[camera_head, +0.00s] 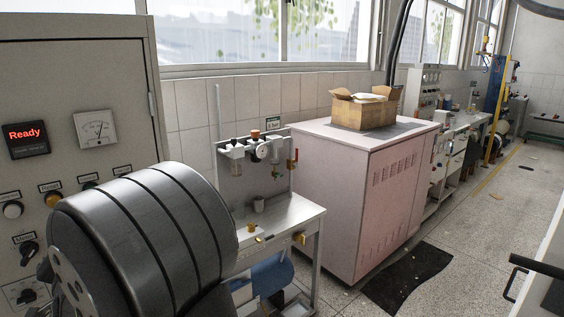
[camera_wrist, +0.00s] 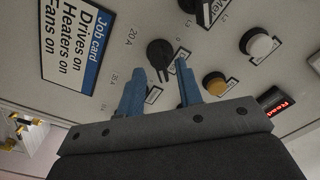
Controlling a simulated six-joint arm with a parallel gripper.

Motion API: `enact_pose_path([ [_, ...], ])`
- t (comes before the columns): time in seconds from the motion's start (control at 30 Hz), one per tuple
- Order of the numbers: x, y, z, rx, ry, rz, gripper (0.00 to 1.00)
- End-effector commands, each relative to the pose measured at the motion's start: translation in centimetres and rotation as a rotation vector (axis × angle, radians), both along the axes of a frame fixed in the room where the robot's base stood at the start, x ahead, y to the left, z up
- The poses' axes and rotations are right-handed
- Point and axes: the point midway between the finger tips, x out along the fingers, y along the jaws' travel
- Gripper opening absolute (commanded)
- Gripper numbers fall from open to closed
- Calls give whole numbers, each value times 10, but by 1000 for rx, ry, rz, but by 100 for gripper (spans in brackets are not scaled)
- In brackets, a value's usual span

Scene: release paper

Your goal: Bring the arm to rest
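My gripper (camera_wrist: 160,72) shows in the wrist view with two blue fingers spread apart and nothing between them. It faces the grey control panel (camera_wrist: 115,20). A black rotary knob (camera_wrist: 160,54) lies just beyond the fingertips; I cannot tell how far off. My gripper does not show in the head view.
A job card (camera_wrist: 77,40), an amber button (camera_wrist: 215,84) and a white button (camera_wrist: 258,43) are on the panel near the fingers. A steel bench (camera_head: 290,213) and a pink cabinet (camera_head: 335,195) with a cardboard box (camera_head: 365,114) stand right of the panel.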

Motion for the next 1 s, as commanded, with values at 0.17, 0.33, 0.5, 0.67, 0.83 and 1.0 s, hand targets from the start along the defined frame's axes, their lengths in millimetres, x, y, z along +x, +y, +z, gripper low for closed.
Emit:
enact_pose_path([
  [0.17,-25,-24,1,1,-1,3,33],
  [0.33,-49,-47,1,2,0,3,33],
  [0.5,-71,-70,1,2,0,3,33],
  [0.67,-92,-91,1,1,1,3,33],
  [0.83,-108,-107,0,0,0,1,33],
  [1.0,-82,-83,-1,-2,2,-4,33],
])
